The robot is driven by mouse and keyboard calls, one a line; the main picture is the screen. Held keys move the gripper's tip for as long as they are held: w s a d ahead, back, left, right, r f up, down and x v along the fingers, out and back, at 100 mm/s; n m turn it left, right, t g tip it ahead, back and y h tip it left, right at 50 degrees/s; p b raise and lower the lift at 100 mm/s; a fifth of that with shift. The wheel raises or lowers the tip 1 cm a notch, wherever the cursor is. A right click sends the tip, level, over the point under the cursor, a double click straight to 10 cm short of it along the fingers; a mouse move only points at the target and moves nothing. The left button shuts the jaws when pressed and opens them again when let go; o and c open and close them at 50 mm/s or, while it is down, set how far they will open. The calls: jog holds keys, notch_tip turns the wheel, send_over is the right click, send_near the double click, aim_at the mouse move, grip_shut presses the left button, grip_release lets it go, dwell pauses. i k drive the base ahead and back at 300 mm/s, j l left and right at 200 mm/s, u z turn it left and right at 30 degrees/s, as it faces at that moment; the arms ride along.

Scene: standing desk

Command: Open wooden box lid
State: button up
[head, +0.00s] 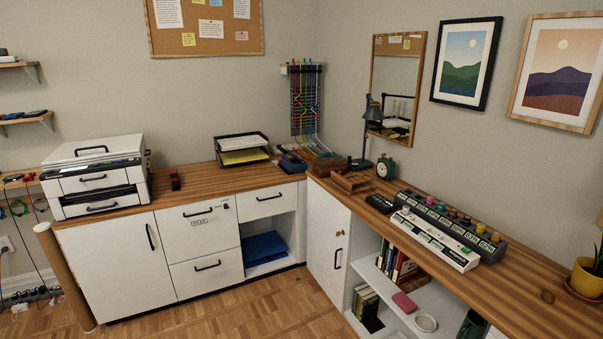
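A small dark-brown wooden box (352,183) sits on the right-hand wooden desktop near the corner, in front of the desk lamp. It is small in this view, and I cannot clearly tell how its lid stands. Another brown wooden item (324,167) is just left of and behind it, close to the corner. My gripper is not in view.
A desk lamp (369,125) and a green clock (385,168) stand behind the box. A dark device (380,204) and a grey panel with coloured knobs (451,226) lie to its right. A printer (97,180) stands at left. Wooden floor (230,318) is clear in front.

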aim_at(325, 163)
jog(key=i+j+u, duration=0.15)
jog(key=i+u, duration=0.25)
jog(key=i, duration=0.55)
jog(key=i+l+u, duration=0.15)
jog(key=i+u, duration=0.2)
jog(key=i, duration=0.6)
jog(key=i+j+z, duration=0.4)
jog(key=i, duration=0.3)
jog(key=i+j+z, duration=0.35)
jog(key=i, duration=0.3)
jog(key=i+j+z, duration=0.4)
jog(key=i+j, duration=0.15)
jog(key=j, duration=0.15)
